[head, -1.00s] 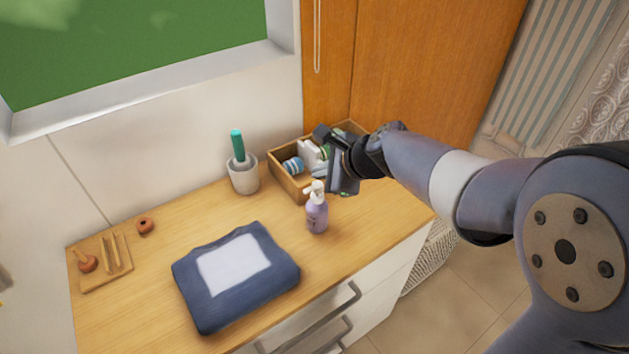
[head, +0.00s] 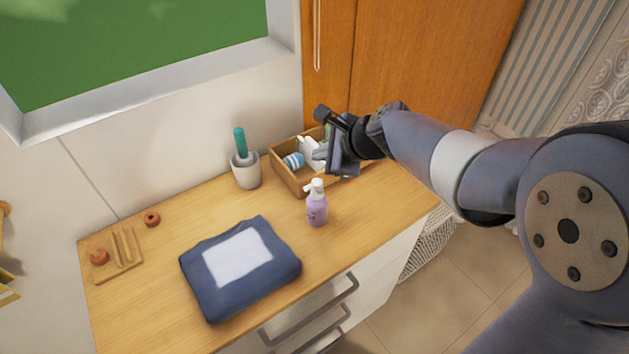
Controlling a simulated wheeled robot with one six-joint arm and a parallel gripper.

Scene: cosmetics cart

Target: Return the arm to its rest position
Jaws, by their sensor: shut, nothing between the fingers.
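My gripper (head: 325,143) is at the end of my arm, which reaches in from the right side of the head view. It is in the air in front of and above the right part of the wooden box (head: 291,178) on the counter. It is shut and holds nothing. The gripper and wrist hide part of the box and its contents. A purple pump bottle (head: 317,208) stands upright on the counter just below the gripper in the picture, apart from it.
The wooden counter (head: 375,215) also bears a folded navy cloth (head: 205,290), a pale cup (head: 246,176) with a green-handled item, a small wooden rack (head: 118,262) and a brown ring (head: 152,219). A striped item (head: 293,160) lies in the box. An orange cabinet (head: 430,60) stands behind.

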